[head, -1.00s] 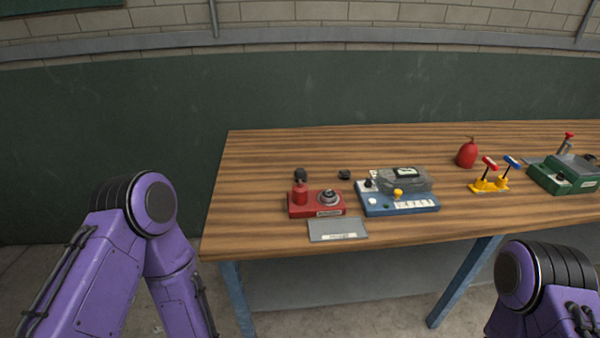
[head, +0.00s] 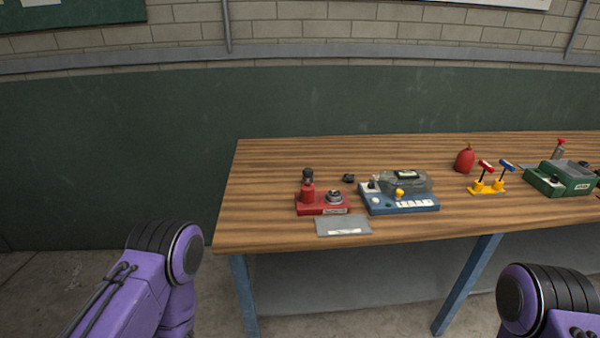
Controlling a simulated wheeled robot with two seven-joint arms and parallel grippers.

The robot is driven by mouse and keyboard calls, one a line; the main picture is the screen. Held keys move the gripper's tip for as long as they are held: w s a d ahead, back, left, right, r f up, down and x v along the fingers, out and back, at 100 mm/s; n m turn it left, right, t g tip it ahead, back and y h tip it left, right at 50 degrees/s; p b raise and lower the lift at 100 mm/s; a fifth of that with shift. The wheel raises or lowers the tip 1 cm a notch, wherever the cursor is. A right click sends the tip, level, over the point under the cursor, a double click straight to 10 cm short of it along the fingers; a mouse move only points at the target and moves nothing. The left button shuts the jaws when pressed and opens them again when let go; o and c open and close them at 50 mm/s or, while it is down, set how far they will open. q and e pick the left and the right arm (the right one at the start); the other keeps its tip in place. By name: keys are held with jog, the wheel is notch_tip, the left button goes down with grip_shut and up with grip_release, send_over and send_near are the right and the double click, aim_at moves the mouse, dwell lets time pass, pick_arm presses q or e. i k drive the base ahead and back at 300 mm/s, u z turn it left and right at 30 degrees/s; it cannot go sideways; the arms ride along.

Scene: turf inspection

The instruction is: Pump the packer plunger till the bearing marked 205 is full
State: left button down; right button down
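The packer appears to be the red unit (head: 322,209) at the left of the wooden bench. A red cylinder with a dark knob, likely the plunger (head: 308,188), stands upright on its left side. A round metal bearing (head: 335,196) sits on its right side. The marking on the bearing is too small to read, and so is the label on the unit's front. Both of my arms show only as purple links at the bottom left and bottom right. Neither gripper is in view.
A grey plate (head: 343,226) lies in front of the red unit. A blue device (head: 400,204) with a clear cover stands beside it. A small dark part (head: 348,178) lies behind.

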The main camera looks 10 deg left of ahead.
aim_at(308, 172)
jog(key=k, duration=0.2)
jog(key=z, duration=1.35)
jog(key=i, duration=0.85)
jog(key=u, duration=2.4)
